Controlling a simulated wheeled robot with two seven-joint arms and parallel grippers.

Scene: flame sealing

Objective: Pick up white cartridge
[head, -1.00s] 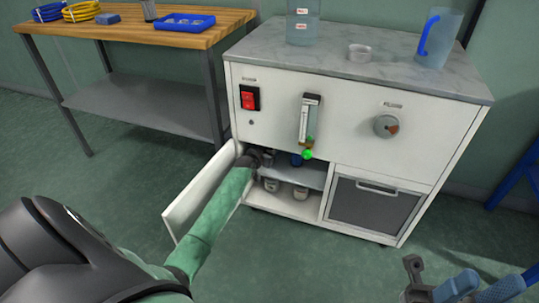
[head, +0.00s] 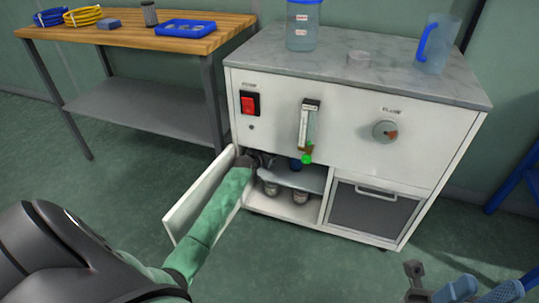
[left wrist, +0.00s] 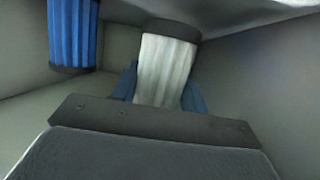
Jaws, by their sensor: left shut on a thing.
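The white cartridge (left wrist: 167,68) is a pleated white cylinder with a dark end cap, standing slightly tilted inside the cabinet in the left wrist view. My left gripper (left wrist: 160,92) has its blue fingers on both sides of it and is shut on it. In the head view the left gripper (head: 262,161) reaches into the open lower compartment, where its fingers and the white cartridge are hidden or too dark to tell. My right gripper (head: 482,288) is at the lower right, empty, with its blue fingers apart.
A blue cartridge (left wrist: 72,35) hangs left of the white one. The cabinet (head: 350,95) has an open door (head: 200,195) beside my left arm, a shelf (head: 300,178), and jars (head: 300,196) below it. A wooden bench (head: 130,30) stands at the left.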

